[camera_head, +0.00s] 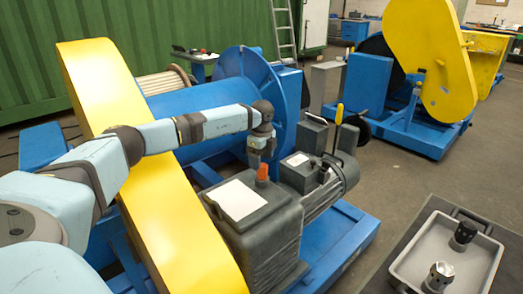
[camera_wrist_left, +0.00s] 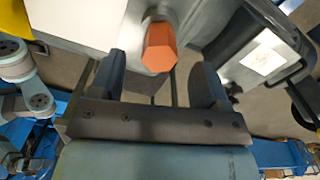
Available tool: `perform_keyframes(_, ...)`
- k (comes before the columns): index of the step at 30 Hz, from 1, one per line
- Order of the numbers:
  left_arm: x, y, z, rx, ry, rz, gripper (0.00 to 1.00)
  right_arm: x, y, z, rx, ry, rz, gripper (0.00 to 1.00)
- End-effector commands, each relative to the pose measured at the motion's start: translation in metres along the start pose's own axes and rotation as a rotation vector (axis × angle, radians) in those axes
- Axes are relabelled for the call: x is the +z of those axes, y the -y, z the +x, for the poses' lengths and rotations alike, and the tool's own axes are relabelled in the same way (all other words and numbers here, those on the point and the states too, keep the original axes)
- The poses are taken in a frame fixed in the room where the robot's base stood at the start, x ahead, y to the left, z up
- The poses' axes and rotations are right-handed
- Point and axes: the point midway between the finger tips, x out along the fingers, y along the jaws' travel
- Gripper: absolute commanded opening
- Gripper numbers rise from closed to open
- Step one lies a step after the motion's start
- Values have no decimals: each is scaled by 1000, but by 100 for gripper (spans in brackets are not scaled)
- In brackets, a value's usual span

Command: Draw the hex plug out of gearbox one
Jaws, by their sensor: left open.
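The orange hex plug (camera_head: 262,171) stands upright on top of the dark grey gearbox (camera_head: 268,245), behind its white label. In the left wrist view the plug (camera_wrist_left: 159,48) shows its six-sided top. My left gripper (camera_head: 262,154) is just above the plug, pointing down. In the left wrist view the left gripper (camera_wrist_left: 160,62) is open, with one finger on each side of the plug and a visible gap at both sides. The plug's lower end is hidden in the gearbox. My right gripper is not in view.
A yellow guard (camera_head: 165,200) and a blue drum (camera_head: 195,100) lie left of and behind the gearbox. A grey motor (camera_head: 325,190) and a yellow-handled lever (camera_head: 338,116) stand at its right. A grey tray (camera_head: 467,258) with two socket-like parts is at the lower right.

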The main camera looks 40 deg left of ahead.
Motion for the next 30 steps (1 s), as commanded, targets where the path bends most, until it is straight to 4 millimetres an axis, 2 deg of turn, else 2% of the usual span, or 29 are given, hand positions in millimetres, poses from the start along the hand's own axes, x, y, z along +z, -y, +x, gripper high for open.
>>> perform_keyframes(1, 0, 0, 14, 2, 0, 0, 70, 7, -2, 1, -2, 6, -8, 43)
perform_keyframes(3, 0, 0, 26, 2, 0, 1, 70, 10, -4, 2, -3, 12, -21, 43)
perform_keyframes(9, 0, 0, 49, 1, 0, 1, 70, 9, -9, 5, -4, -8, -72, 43)
perform_keyframes(22, 0, 0, 56, 0, -1, 1, 70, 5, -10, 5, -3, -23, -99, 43)
perform_keyframes(29, 0, 0, 56, 0, -1, 1, 17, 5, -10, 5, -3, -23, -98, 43)
perform_keyframes(30, 0, 0, 56, 0, -1, 1, 17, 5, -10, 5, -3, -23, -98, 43)
